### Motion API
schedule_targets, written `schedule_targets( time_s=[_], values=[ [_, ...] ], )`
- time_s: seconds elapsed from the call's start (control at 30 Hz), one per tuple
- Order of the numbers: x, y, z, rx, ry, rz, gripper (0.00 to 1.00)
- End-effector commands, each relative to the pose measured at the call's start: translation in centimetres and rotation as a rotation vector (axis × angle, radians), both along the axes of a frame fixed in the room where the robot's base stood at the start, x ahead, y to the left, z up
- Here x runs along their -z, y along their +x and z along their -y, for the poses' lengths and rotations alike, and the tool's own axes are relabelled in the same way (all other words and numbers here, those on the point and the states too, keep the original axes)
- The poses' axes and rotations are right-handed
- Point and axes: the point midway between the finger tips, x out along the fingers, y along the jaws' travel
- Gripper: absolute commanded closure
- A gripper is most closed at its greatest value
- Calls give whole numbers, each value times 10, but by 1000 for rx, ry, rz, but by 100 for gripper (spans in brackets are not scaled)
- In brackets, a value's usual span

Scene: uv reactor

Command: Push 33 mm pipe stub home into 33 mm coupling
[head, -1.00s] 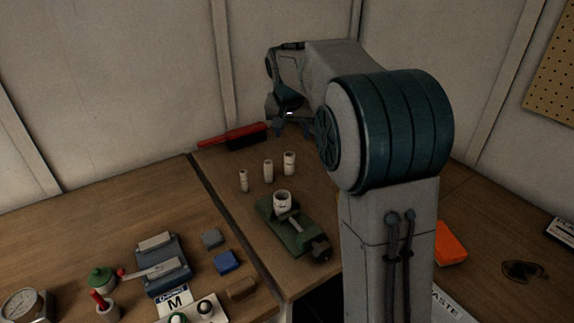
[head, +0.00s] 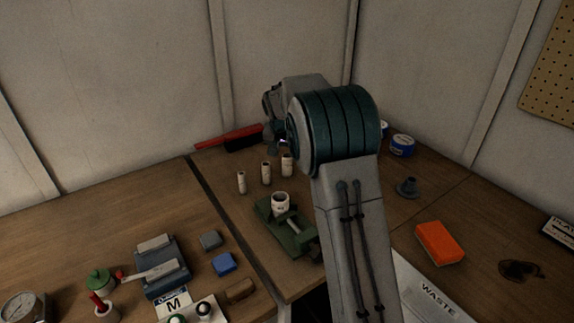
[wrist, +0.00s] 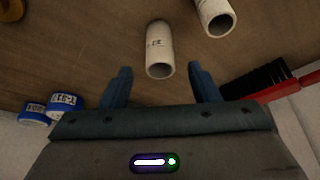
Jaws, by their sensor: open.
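Three pale pipe stubs stand on the bench in the head view: a thin left one (head: 241,182), a middle one (head: 266,173) and a wider right one (head: 287,165). I cannot read which is 33 mm. A wide white coupling (head: 281,200) sits upright in a green vise (head: 299,241) in front of them. My gripper (wrist: 160,70) is open and empty, low behind the right stub. My arm hides most of the gripper in the head view.
A brush with a red handle (head: 222,138) lies behind the stubs, close to my gripper. Blue-and-white tins (head: 402,145), a grey funnel-like piece (head: 407,187) and an orange sponge (head: 440,243) are on the right. Blocks and a gauge (head: 23,307) occupy the left bench.

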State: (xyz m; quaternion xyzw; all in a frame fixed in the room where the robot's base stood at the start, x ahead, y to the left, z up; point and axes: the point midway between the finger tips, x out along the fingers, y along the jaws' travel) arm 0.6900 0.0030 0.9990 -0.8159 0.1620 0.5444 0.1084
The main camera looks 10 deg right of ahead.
Motion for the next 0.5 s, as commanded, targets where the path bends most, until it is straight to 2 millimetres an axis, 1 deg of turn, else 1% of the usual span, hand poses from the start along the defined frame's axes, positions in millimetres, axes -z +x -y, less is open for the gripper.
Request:
schedule_targets(
  time_s=[0.1,0.2,0.3,0.5],
  values=[
    [19,4,2,1,-1,-5,45],
    [28,8,4,1,0,-2,45],
    [33,10,4,1,0,-1,45],
    [33,10,4,0,0,0,45]
  ],
)
